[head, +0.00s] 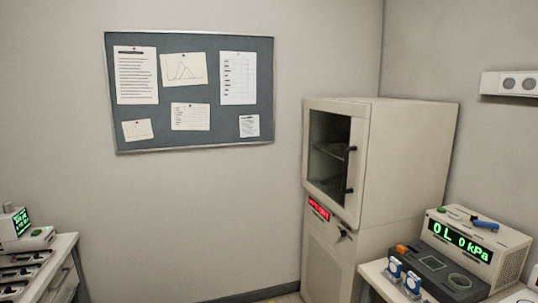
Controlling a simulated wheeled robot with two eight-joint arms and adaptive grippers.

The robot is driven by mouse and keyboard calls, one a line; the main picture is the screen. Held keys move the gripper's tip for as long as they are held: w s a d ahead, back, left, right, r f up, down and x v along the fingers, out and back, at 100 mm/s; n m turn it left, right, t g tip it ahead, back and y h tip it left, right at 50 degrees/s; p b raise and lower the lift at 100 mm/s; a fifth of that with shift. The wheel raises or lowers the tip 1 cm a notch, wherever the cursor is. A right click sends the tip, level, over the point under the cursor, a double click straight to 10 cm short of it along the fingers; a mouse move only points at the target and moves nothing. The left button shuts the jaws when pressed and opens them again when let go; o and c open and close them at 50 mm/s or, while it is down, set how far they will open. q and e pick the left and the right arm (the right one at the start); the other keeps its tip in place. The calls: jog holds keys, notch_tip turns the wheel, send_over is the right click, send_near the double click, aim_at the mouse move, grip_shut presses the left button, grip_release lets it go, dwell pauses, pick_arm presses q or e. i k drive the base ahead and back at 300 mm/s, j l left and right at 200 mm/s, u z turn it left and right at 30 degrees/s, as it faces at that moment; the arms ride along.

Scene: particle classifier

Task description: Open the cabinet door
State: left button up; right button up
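A tall cream cabinet (410,150) stands in the corner right of centre in the head view. Its upper door (307,150) has a pale frame and a dark glass pane, and it looks shut. A black vertical bar handle (348,170) is on the door's right side. Shelves show dimly behind the glass. Below the door are a small red lit display (319,209) and a lower panel (325,255) with a small dark fitting (343,234). Neither of my grippers is in view.
A bench with a device showing green digits (462,240) stands in front of the cabinet at the lower right. Another bench (62,245) with equipment is at the lower left. A pinboard (215,125) hangs on the back wall. The floor between the benches looks free.

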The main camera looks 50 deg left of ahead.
aim_at(355, 154)
jog(key=u, duration=1.4)
